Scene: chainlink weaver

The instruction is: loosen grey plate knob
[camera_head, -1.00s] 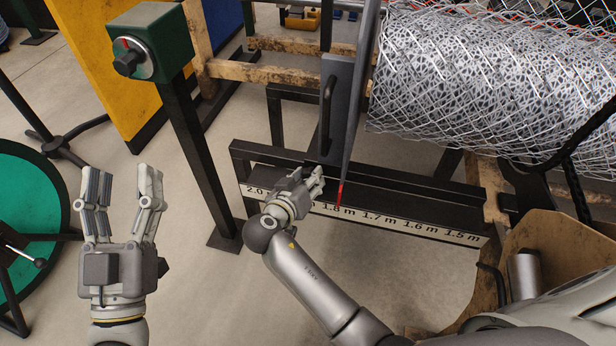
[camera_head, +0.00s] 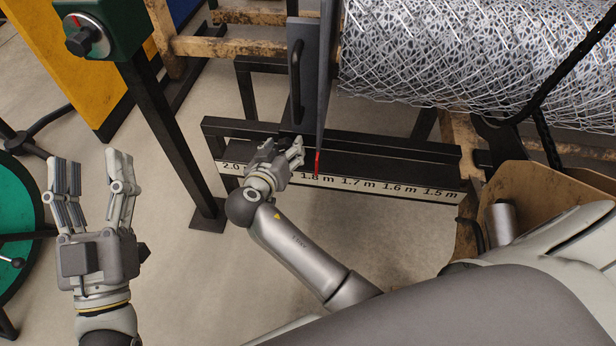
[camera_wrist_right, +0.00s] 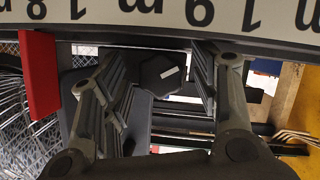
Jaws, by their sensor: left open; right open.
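The grey plate (camera_head: 309,75) stands upright with a black handle, above the black rail with the length scale (camera_head: 350,183). A dark, faceted knob (camera_wrist_right: 160,73) with a small white mark shows in the right wrist view, between the spread fingers of my right gripper. I cannot tell whether the fingers touch it. In the head view my right gripper (camera_head: 284,150) is open at the plate's lower end, near the 1.9 m mark, and the knob is not clearly visible there. My left gripper (camera_head: 92,165) is open and empty at the left, fingers upward, away from the plate.
A red pointer (camera_head: 317,164) hangs just right of my right gripper, at 1.8 m. A roll of wire mesh (camera_head: 450,55) lies at upper right. A green switch box (camera_head: 110,30) on a black post stands left. A cardboard box (camera_head: 540,190) is at right.

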